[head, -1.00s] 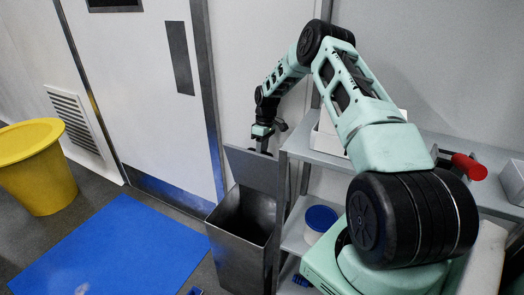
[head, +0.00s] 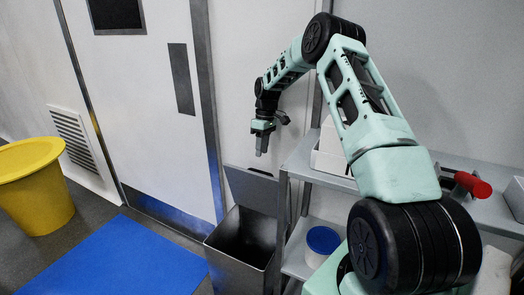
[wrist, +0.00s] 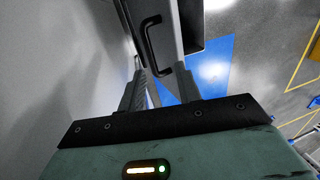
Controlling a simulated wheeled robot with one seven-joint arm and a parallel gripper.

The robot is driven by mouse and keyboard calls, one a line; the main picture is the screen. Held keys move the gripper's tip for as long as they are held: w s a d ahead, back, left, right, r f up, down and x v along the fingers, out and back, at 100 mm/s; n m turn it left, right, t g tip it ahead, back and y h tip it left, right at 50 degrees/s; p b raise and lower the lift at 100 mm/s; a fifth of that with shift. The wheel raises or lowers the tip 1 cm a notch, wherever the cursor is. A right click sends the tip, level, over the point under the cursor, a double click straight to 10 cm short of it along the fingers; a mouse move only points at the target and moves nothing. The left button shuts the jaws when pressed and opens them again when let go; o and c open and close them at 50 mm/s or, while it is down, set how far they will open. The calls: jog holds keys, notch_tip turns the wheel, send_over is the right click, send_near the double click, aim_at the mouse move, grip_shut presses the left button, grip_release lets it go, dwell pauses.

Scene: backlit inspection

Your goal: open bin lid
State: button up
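The grey metal bin (head: 232,262) stands on the floor against the wall, left of the shelf unit. Its lid (head: 252,190) is swung up, nearly upright at the back, and the dark inside shows. My gripper (head: 262,151) is above the lid's top edge, pointing down and apart from it. In the wrist view, my gripper's two fingers (wrist: 160,72) are spread with nothing between them. Beyond them is the lid (wrist: 172,28) with a black bar handle (wrist: 154,45) on its outer face. In the head view the handle is mostly hidden behind the lid.
A shelf unit (head: 298,262) stands right of the bin, with a blue-lidded tub (head: 323,240) and a white box. A blue mat (head: 125,258) lies left of the bin. A yellow bin (head: 35,190) stands at far left. A door (head: 150,110) is behind.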

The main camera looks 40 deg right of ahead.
jog(key=c, duration=0.4)
jog(key=shift+a+f+n, duration=0.1)
jog(key=shift+a+n, duration=0.1)
jog(key=shift+n, duration=0.1)
grip_shut()
jog(key=s+a+r+n+t+h+p, duration=0.2)
jog(key=a+n+h, duration=0.45)
jog(key=n, duration=1.15)
jog(key=shift+t+h, duration=0.25)
jog(key=shift+t, duration=0.15)
jog(key=x, duration=0.7)
jog(key=s+x, duration=0.1)
jog(key=x, duration=0.2)
jog(key=shift+w+f, duration=0.1)
jog(key=shift+f, duration=0.15)
